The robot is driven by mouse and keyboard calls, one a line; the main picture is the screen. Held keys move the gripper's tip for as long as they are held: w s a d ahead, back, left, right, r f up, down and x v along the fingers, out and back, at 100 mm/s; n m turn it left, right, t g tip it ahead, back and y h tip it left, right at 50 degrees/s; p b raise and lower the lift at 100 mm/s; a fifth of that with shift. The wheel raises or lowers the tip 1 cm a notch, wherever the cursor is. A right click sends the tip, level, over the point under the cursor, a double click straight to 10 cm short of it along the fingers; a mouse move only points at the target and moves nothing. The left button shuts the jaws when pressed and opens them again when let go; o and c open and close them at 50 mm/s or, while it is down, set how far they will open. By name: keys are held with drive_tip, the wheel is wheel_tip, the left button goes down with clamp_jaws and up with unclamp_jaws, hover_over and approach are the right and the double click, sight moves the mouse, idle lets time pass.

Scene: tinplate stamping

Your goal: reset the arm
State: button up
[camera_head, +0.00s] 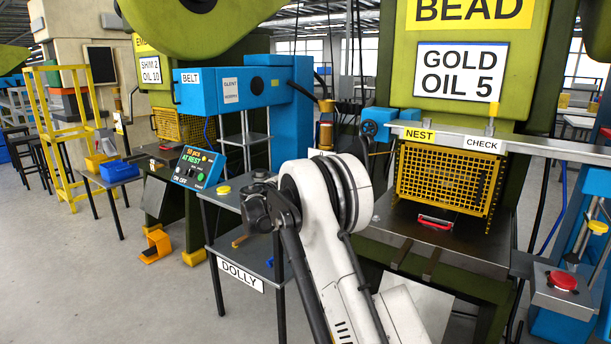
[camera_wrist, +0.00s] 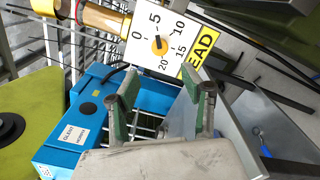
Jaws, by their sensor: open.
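My white arm (camera_head: 335,215) rises from the bottom middle of the head view, bent at a large rounded joint in front of the dolly and the bead press. My gripper (camera_wrist: 160,86) shows in the wrist view with its two green-padded fingers apart and nothing between them. Beyond the fingers are a dial plate (camera_wrist: 158,42) with a pointer and a blue machine housing (camera_wrist: 75,125); neither is seen to touch the fingers. In the head view I cannot make out the fingers.
The bead press (camera_head: 398,80) has a yellow mesh guard (camera_head: 420,180) and a red-handled item (camera_head: 435,222) on its bed. The dolly table (camera_head: 218,215) stands left of my arm. A red button box (camera_head: 562,284) is at right. Open floor (camera_head: 110,290) lies at the lower left.

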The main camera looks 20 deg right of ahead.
drive_tip(key=shift+s+a, duration=0.15)
drive_tip(key=shift+a, duration=0.15)
drive_tip(key=s+a+r+m+g+y+p, duration=0.1)
drive_tip(key=s+a+r+m+y, duration=0.15)
drive_tip(key=s, duration=0.65)
drive_tip(key=s+a+r+m+y, duration=0.15)
drive_tip(key=s+r, duration=0.25)
drive_tip(key=s, duration=0.5)
drive_tip(key=s+a+r+m+g+y+p, duration=0.1)
drive_tip(key=s+r+m+y, duration=0.15)
drive_tip(key=s, duration=0.75)
drive_tip(key=s+a+f+m+y, duration=0.2)
drive_tip(key=s+a+f+y, duration=0.1)
drive_tip(key=s, duration=0.7)
drive_tip(key=s+a+f+m+y, duration=0.2)
drive_tip(key=s+a, duration=0.4)
drive_tip(key=s, duration=0.4)
drive_tip(key=s+a+f+m+y+p, duration=0.1)
drive_tip(key=s+a+f+m+y, duration=0.1)
drive_tip(key=s, duration=0.9)
drive_tip(key=a+f+y, duration=0.1)
drive_tip(key=a+f, duration=0.1)
drive_tip(key=a, duration=0.1)
drive_tip(key=shift+y, duration=0.35)
